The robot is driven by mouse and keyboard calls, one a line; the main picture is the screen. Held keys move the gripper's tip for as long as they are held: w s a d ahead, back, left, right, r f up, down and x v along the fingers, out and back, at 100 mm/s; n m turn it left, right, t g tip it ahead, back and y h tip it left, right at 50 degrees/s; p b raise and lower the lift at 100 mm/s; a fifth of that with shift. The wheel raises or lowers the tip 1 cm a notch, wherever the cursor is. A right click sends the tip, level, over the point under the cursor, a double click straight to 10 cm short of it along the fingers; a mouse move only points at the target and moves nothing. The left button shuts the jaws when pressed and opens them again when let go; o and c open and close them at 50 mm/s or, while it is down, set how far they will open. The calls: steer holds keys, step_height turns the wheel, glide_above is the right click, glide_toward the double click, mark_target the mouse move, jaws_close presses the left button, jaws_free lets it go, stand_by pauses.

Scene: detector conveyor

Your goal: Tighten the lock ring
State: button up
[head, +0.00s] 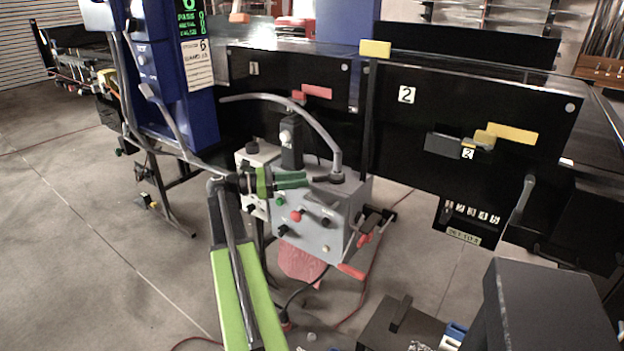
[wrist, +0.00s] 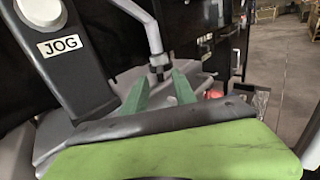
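A curved grey tube (head: 318,118) rises from the top of a grey control box (head: 322,232). A dark collar (head: 337,178), which looks like the lock ring, sits at the tube's foot. In the wrist view the dark collar (wrist: 157,68) shows at the tube's lower end, just beyond and between my fingertips. My gripper (head: 306,180) has green fingers and reaches in from the left, level with the box top. In the wrist view my gripper (wrist: 160,82) has its two fingers apart with nothing held between them. I cannot tell whether either finger touches the collar.
The post marked JOG (wrist: 70,50) stands close on the left in the wrist view. Red and black knobs (head: 297,215) stick out of the box front. Black conveyor panels (head: 470,110) stand behind. A dark block (head: 545,305) is at lower right.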

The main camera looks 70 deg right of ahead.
mark_target(311, 183)
steer(key=x, duration=0.4)
steer(key=shift+d, duration=0.1)
steer(key=shift+s, duration=0.1)
steer(key=shift+c, duration=0.2)
jaws_close()
stand_by(1.0)
